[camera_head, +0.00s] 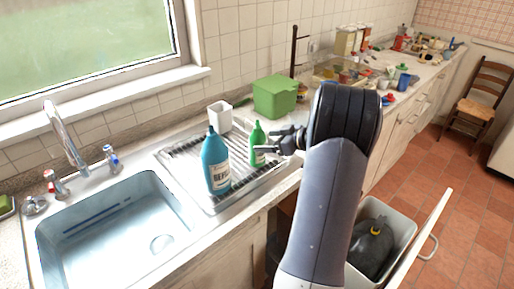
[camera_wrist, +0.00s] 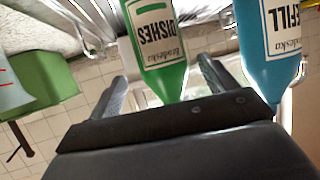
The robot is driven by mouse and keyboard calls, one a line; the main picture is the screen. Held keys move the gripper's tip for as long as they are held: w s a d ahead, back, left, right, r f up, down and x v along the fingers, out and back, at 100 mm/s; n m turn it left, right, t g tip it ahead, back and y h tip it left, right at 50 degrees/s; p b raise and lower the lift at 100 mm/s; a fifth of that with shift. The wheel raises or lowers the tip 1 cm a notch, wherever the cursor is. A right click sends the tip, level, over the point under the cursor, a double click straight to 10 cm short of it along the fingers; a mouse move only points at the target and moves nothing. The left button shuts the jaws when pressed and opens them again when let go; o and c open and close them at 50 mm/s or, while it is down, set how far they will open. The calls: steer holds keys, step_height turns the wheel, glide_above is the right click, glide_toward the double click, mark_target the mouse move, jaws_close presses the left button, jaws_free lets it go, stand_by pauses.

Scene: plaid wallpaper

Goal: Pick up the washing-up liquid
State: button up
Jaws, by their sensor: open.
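The washing-up liquid is a green bottle (camera_head: 257,145) standing upright on the metal draining rack. In the wrist view the green bottle (camera_wrist: 160,50) shows upside down with a "DISHES" label, between the two fingers. My gripper (camera_head: 268,143) is open at the right side of the bottle, its fingers pointing towards it. It also shows in the wrist view (camera_wrist: 165,85), with visible gaps between the bottle and the fingers. I cannot tell exactly how deep the bottle is between them.
A blue "REFILL" bottle (camera_head: 215,162) stands on the rack left of the green one. A white cup (camera_head: 220,114) and a green box (camera_head: 275,97) are behind. The sink (camera_head: 110,235) lies left. An open bin drawer (camera_head: 408,222) is below my arm.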

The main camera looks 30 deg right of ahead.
mark_target(257, 141)
steer(key=x, duration=0.5)
steer(key=shift+a+p, duration=0.15)
steer(key=shift+p, duration=0.25)
steer(key=shift+s, duration=0.15)
steer(key=c, duration=1)
